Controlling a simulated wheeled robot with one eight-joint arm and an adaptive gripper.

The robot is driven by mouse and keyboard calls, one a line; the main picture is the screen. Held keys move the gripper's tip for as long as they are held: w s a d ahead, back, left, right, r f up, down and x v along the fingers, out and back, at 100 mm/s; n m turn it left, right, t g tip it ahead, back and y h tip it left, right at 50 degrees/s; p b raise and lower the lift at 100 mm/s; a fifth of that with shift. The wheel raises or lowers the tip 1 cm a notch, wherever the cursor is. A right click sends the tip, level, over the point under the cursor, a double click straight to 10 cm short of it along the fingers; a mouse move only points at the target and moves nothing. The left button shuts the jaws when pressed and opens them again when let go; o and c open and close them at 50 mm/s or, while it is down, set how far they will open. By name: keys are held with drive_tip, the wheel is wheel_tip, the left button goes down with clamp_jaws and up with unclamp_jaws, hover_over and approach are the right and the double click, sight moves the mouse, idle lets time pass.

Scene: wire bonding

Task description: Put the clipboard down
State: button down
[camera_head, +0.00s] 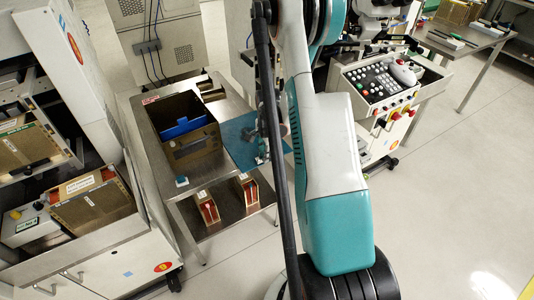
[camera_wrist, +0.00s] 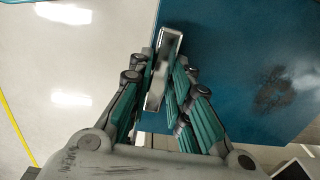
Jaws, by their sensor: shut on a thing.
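The clipboard is a flat blue board (camera_head: 238,138), seen in the head view at the right end of the steel table (camera_head: 160,116). In the wrist view the blue board (camera_wrist: 245,60) fills the upper right, with a dark smudge on its face. My gripper (camera_wrist: 163,82) is shut on the clipboard's metal clip (camera_wrist: 164,60) at the board's left edge. In the head view my arm hides most of the gripper. I cannot tell whether the board touches the table.
A dark brown box (camera_head: 183,135) with a blue item inside stands on the table, left of the clipboard. A small blue-topped item (camera_head: 181,181) sits at the table's front edge. Red-fronted holders (camera_head: 208,210) are on the lower shelf. Machines stand left and behind.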

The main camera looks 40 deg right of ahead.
drive_tip(key=c, duration=1.5)
unclamp_jaws()
wheel_tip(320, 180, up, 12)
drive_tip(key=p, duration=0.4)
drive_tip(key=shift+s+p, duration=0.15)
drive_tip(key=shift+p, duration=0.25)
